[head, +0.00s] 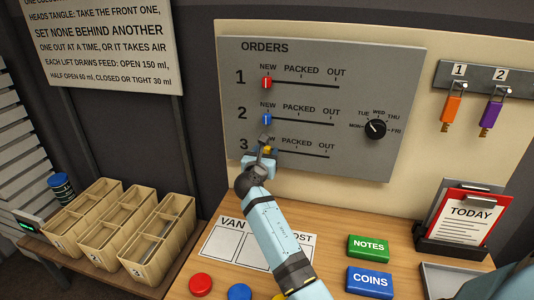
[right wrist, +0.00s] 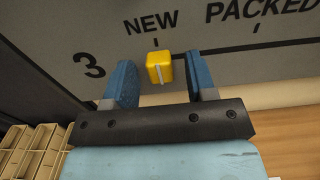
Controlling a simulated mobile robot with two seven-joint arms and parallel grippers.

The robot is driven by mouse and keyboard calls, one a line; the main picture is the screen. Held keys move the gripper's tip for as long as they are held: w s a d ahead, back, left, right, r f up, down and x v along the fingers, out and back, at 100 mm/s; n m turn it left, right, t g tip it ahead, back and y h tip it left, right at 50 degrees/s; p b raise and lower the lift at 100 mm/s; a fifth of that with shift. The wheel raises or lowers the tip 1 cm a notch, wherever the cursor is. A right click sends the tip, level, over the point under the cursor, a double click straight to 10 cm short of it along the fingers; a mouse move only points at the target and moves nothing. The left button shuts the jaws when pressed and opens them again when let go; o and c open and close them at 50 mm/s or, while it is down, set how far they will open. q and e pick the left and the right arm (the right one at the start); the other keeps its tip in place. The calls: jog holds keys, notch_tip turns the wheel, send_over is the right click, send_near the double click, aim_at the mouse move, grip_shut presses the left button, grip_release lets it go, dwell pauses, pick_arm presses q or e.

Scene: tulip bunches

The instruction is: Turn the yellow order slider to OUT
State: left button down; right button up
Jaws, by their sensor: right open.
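The yellow order slider (right wrist: 160,67) is in row 3 of the grey ORDERS board (head: 390,80), under the word NEW. In the head view the yellow slider (head: 267,150) shows only in part beside my right gripper (head: 265,152). In the right wrist view my right gripper (right wrist: 165,85) is open, with one blue finger on each side of the slider and a gap on both sides. Row 3's slot runs right, past PACKED, to OUT. My left gripper is not in view.
The red slider (head: 266,82) and blue slider (head: 266,119) stand at NEW in rows 1 and 2. A black day dial (head: 375,129) is right on the board. Below, the desk holds a green NOTES box (head: 369,248), a blue COINS box (head: 370,281) and a TODAY clipboard (head: 466,222).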

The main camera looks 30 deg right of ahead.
aim_at(326, 156)
jog(key=shift+c, duration=0.2)
grip_shut()
jog(key=shift+s+d+r+p, duration=0.15)
jog(key=shift+s+d+p, duration=0.15)
jog(key=shift+p, duration=0.2)
jog(key=s+d+p, duration=0.2)
jog(key=p, duration=0.1)
jog(key=s+d+p, duration=0.1)
jog(key=s, duration=0.1)
jog(key=shift+d+r, duration=0.1)
jog(key=shift+r, duration=0.2)
jog(key=s+d+p, duration=0.3)
jog(key=s+d, duration=0.1)
jog(key=s, duration=0.1)
jog(key=s+d+p, duration=0.2)
jog(key=s+d, duration=0.1)
jog(key=shift+s+f+p, duration=0.1)
jog(key=shift+f+p, duration=0.15)
jog(key=shift+p, duration=0.05)
jog(key=shift+s+d+f, duration=0.1)
jog(key=shift+s+d, duration=0.35)
jog(key=shift+o, duration=0.2)
grip_release()
